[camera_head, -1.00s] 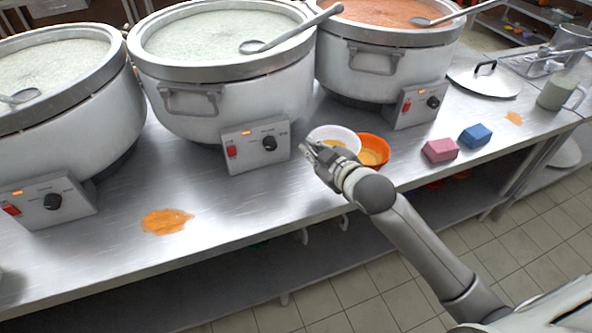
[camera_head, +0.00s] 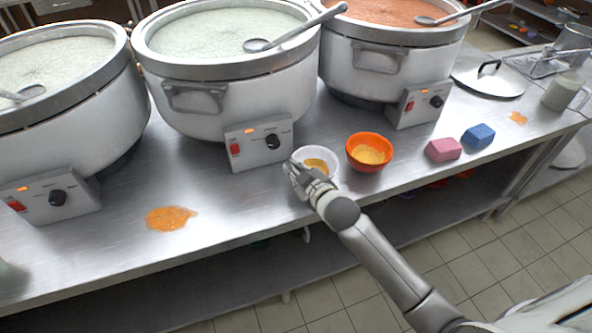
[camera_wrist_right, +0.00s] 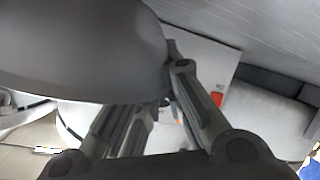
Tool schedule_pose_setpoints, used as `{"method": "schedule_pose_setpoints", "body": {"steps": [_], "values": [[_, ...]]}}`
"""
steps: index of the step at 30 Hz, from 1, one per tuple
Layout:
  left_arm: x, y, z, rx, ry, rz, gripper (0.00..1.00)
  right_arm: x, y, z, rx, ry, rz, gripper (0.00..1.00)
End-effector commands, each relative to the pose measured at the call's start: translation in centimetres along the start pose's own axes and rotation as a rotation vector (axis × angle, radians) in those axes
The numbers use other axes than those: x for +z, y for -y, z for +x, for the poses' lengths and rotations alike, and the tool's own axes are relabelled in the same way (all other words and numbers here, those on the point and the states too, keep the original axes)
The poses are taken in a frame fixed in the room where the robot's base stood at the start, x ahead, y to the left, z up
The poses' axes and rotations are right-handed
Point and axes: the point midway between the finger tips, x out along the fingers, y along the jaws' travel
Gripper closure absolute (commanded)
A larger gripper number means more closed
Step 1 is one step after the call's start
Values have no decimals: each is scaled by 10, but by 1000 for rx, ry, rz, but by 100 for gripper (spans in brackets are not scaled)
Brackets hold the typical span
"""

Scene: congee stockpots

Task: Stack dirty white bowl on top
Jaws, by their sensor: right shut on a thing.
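The dirty white bowl (camera_head: 328,158) has yellow-orange residue inside. It is in front of the middle stockpot's control box. My right gripper (camera_head: 299,171) is shut on its near left rim. In the right wrist view the bowl (camera_wrist_right: 85,50) fills the upper left as a grey curved wall beside the fingers (camera_wrist_right: 165,110). I cannot tell whether its base touches the counter. The orange bowl (camera_head: 369,140), with yellow residue, stands upright on the counter to the right, apart from the white bowl. My left gripper is out of view.
Large stockpots (camera_head: 225,95) line the back of the steel counter (camera_head: 110,235). A pink sponge (camera_head: 443,150) and a blue sponge (camera_head: 478,135) lie right of the orange bowl. An orange spill (camera_head: 170,218) is at left. A lid (camera_head: 490,78) and mug (camera_head: 563,92) are farther right.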

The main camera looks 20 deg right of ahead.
Motion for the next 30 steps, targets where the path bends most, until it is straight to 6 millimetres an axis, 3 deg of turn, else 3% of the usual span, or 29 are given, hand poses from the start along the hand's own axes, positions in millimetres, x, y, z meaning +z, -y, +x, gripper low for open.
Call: {"method": "schedule_pose_setpoints", "body": {"steps": [3, 4, 9, 20, 30], "values": [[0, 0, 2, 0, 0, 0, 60, 3, 1, 1, 0, 0, 0, 100], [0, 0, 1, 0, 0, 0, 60, 2, 1, 1, 0, 1, 0, 87], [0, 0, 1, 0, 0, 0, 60, 2, 1, 1, 0, 1, 0, 69], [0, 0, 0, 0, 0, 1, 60, 0, 0, -2, 0, 0, 0, 69], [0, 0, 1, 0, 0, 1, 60, 1, 0, -48, -1, 2, -1, 69]]}}
